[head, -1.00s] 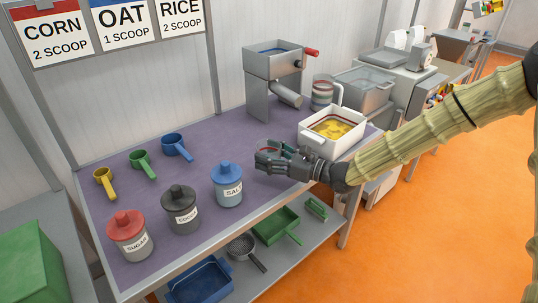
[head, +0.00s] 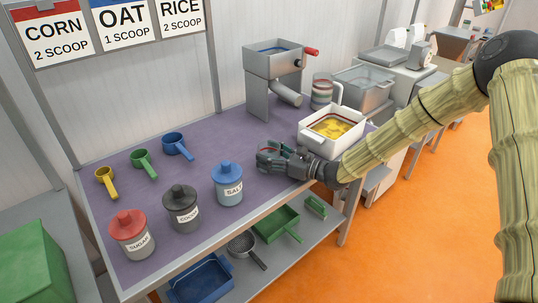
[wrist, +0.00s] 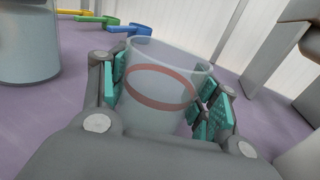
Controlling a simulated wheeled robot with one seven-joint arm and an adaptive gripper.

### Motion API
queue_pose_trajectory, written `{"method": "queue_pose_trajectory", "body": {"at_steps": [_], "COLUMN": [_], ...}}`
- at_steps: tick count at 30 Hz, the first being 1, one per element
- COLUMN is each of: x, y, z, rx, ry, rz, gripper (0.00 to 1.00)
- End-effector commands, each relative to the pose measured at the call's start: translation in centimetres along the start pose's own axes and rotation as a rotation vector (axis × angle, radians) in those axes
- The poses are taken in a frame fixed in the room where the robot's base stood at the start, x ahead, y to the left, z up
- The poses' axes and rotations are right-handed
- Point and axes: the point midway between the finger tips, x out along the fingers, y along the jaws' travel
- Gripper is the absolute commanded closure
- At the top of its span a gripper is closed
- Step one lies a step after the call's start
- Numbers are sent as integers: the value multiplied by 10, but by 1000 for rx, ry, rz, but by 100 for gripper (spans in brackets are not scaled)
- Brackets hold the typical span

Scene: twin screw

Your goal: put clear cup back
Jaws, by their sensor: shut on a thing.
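The clear cup (wrist: 160,88) has a red band around it and stands upright between the green finger pads in the wrist view. My gripper (wrist: 165,100) is shut on the cup, with pads on both its left and right sides. In the head view my gripper (head: 272,157) is low over the purple counter, right of the blue-lidded salt jar (head: 229,186). The cup is mostly hidden by the fingers there. I cannot tell whether its base touches the counter.
Yellow (head: 105,180), green (head: 145,163) and blue (head: 177,145) scoops lie at the back left. Cocoa (head: 182,208) and sugar (head: 131,235) jars stand at the front. A white bin (head: 315,141) with yellow contents is right of my gripper. A grey mill (head: 262,90) stands behind. Mid-counter is clear.

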Motion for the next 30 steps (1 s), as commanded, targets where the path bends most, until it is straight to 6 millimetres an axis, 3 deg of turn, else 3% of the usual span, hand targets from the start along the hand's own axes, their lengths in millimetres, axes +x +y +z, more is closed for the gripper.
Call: {"method": "queue_pose_trajectory", "body": {"at_steps": [5,6,9,22,30], "x": [0,0,0,-1,-32], "y": [0,0,0,0,-1], "z": [-4,-3,-3,1,-1], "rx": [0,0,0,0,1], "ry": [0,0,0,1,0], "rz": [0,0,0,0,-2], "gripper": [68,32,18,18,18]}}
